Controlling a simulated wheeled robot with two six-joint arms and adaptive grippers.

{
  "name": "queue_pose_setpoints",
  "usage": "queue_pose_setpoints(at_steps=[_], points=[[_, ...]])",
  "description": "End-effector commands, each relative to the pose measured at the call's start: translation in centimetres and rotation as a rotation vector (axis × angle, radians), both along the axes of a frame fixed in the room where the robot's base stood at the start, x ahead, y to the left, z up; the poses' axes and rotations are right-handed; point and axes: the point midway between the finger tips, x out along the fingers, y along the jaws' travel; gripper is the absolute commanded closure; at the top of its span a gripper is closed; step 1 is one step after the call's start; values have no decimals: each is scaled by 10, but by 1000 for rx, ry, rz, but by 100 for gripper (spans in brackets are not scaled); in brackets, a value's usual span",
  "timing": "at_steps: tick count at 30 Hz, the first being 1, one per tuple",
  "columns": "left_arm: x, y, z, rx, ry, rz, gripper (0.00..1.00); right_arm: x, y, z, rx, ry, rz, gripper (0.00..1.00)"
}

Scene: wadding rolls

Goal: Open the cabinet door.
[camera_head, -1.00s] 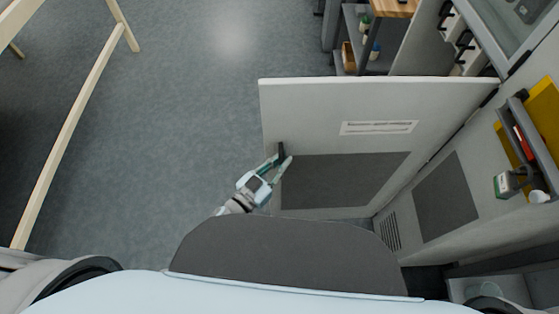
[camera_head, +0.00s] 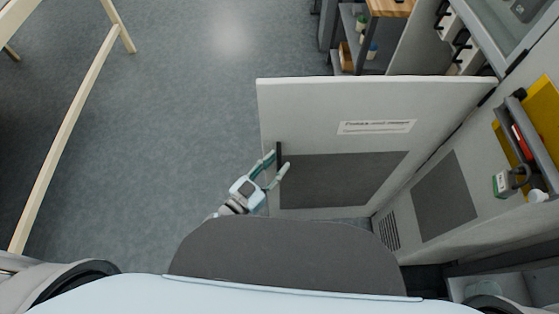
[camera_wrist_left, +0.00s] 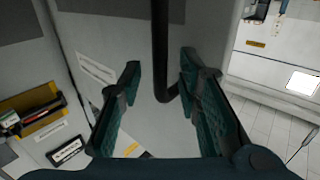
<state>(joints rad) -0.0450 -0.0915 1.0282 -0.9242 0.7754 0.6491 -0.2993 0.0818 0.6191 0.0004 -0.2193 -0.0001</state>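The cabinet door (camera_head: 330,108) is a pale panel with a dark grey lower patch and a white label; it stands swung wide open from the cabinet on the right. Its black bar handle (camera_head: 279,154) is near the free left edge. My left gripper (camera_head: 280,161) is at the handle with its fingers spread. In the left wrist view the handle (camera_wrist_left: 160,50) runs down between the two open green-padded fingers (camera_wrist_left: 160,70), with gaps on both sides. My right gripper is not in view.
The cabinet side (camera_head: 450,190) with a dark panel and vent is at right, beside a shelf (camera_head: 530,150) with small items. A shelving unit (camera_head: 350,40) stands behind the door. A wooden frame (camera_head: 75,130) is at left; the floor between is clear.

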Motion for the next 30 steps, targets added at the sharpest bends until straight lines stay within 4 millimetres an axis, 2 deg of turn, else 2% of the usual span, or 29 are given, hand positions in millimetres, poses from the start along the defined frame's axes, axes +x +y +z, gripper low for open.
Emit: queue_pose_setpoints(at_steps=[1, 6, 10, 27, 29, 30], points=[[-11, 6, -3, 4, 7, -1, 69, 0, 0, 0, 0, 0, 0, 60], [-41, 24, -5, 3, 12, -2, 69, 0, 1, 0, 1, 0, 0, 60], [-53, 32, -4, 1, 9, -2, 69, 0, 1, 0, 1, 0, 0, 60], [-54, 33, -3, 1, 9, 2, 69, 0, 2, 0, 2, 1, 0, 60], [-49, 40, -2, 16, 11, 31, 69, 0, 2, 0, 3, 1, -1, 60], [-43, 50, -1, 37, 17, 77, 69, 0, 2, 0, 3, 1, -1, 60]])
